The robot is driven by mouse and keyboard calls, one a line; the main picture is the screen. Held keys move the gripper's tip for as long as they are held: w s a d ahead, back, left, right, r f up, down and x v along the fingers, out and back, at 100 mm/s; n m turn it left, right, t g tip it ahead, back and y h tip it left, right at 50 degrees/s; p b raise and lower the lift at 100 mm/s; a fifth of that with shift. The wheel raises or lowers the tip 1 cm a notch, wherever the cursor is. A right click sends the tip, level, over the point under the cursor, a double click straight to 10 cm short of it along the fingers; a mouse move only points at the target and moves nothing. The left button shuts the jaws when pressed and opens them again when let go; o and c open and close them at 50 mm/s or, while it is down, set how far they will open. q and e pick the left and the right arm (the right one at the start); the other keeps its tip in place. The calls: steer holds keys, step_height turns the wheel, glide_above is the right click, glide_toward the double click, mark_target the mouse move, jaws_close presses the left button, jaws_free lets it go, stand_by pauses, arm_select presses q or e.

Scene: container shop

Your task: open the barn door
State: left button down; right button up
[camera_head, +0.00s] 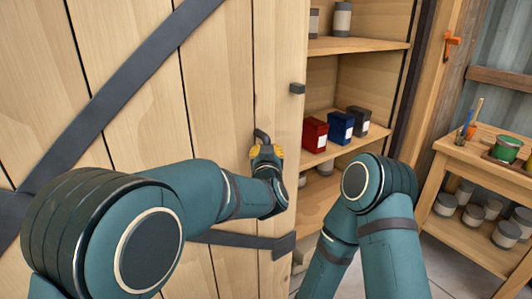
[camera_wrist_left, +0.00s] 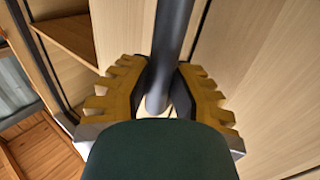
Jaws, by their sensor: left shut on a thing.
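The barn door (camera_head: 225,95) is made of pale wooden planks with dark metal straps and fills the left of the head view. Its right edge stands clear of the frame, and shelves show through the gap. The dark door handle (camera_head: 262,136) is an upright bar near that edge. My left gripper (camera_head: 266,153), with yellow finger pads, is shut around the handle. In the left wrist view the handle bar (camera_wrist_left: 173,45) runs between the two pads of the left gripper (camera_wrist_left: 160,90). My right arm shows at the lower right, but its gripper is out of view.
Inside, wooden shelves hold a red box (camera_head: 314,134), a blue box (camera_head: 340,127), a dark box (camera_head: 359,120) and grey cans. An orange hook (camera_head: 452,43) is on the post. A wooden workbench (camera_head: 450,153) with a green can (camera_head: 507,148) stands at the right.

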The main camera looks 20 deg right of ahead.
stand_by(0.3)
arm_select(q)
steer(key=c, duration=0.8)
jaws_free()
steer(key=shift+c, duration=0.2)
steer(key=v, duration=1.2)
